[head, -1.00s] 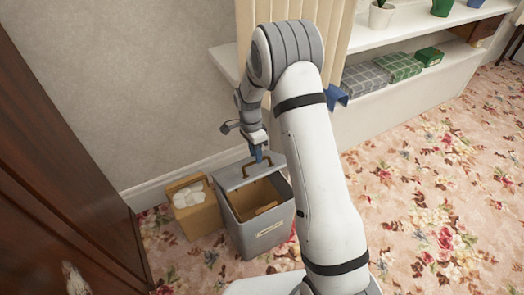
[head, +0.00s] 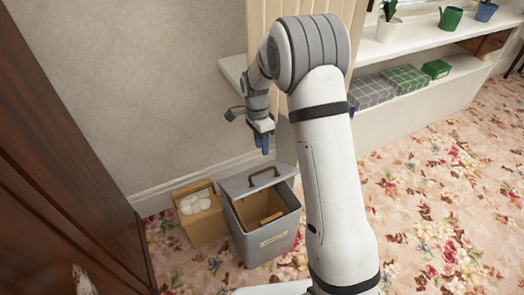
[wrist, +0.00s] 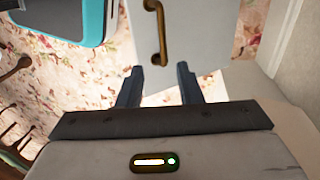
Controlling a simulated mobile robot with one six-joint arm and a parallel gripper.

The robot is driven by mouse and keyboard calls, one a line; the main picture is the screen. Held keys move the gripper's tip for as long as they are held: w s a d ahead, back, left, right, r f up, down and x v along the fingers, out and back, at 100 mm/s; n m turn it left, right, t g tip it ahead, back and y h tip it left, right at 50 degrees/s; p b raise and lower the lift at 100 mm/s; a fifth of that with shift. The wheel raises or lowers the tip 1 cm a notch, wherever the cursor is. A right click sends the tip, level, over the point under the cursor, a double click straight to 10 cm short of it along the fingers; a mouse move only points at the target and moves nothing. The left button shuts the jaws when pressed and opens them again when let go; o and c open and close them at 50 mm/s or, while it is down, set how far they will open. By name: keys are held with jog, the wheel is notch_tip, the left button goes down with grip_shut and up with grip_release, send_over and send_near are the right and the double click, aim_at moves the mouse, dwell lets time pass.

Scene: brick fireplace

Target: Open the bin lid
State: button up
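The grey bin (head: 267,247) stands on the floral carpet with a label on its front. Its interior is partly exposed and something brown shows inside. The grey lid (head: 240,184) lies toward the back of the bin, leaving the front part of the opening uncovered. A brass handle (head: 264,177) is on the lid; it also shows in the wrist view (wrist: 160,32). My gripper (head: 263,146) hangs above the handle, apart from it. In the wrist view my gripper (wrist: 159,73) has its two fingers spread, with nothing between them.
A brown box (head: 203,223) with white round things stands close left of the bin. Dark wooden furniture (head: 75,170) fills the left side. A white shelf (head: 400,45) with pots and boxes is at the back right. The carpet (head: 440,200) to the right is clear.

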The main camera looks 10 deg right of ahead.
jog(key=shift+r, duration=0.35)
jog(key=shift+c, duration=0.5)
